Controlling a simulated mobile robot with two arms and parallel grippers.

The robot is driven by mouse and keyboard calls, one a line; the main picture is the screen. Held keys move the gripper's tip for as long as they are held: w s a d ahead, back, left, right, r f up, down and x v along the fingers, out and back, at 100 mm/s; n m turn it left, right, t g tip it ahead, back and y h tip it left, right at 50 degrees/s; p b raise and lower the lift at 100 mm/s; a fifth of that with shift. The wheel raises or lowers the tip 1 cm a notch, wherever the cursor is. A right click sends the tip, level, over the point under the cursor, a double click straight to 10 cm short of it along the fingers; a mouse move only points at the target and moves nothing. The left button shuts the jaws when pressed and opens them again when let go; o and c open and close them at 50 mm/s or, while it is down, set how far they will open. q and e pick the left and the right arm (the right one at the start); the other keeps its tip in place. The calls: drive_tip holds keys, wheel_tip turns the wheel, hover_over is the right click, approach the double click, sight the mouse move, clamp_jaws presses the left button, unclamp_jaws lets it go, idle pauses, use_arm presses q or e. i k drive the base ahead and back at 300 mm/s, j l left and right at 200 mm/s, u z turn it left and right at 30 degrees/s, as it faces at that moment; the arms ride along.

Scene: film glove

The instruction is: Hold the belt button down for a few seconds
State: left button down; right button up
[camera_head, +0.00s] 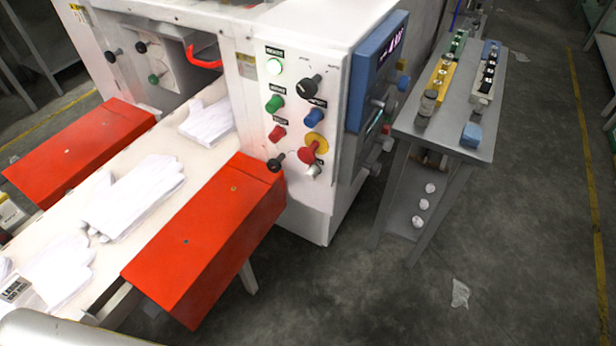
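The control panel (292,115) is on the white machine's front, at the picture's centre. It carries a white button (274,66), a green button (274,103), a red button (277,133), a blue button (313,117), a black knob (311,87) and a red mushroom button on a yellow base (310,149). Small labels sit above several of them but are too small to read, so I cannot tell which is the belt button. Nothing touches the panel buttons. Neither of my grippers is in view.
White gloves (135,195) lie on the pale belt (160,150) between two red guards (205,240) (75,150). A blue display box (375,65) juts from the machine's right side. A grey metal table (450,125) with small parts stands right. The floor in front is mostly clear.

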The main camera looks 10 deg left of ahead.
sight(311, 175)
drive_tip(key=i+l, duration=0.1)
drive_tip(key=l, duration=0.4)
drive_tip(key=i+l, duration=0.1)
drive_tip(key=l, duration=0.35)
drive_tip(key=i+l, duration=0.1)
drive_tip(key=l, duration=0.4)
drive_tip(key=i+l, duration=0.1)
drive_tip(key=l, duration=0.35)
drive_tip(key=u, duration=1.2)
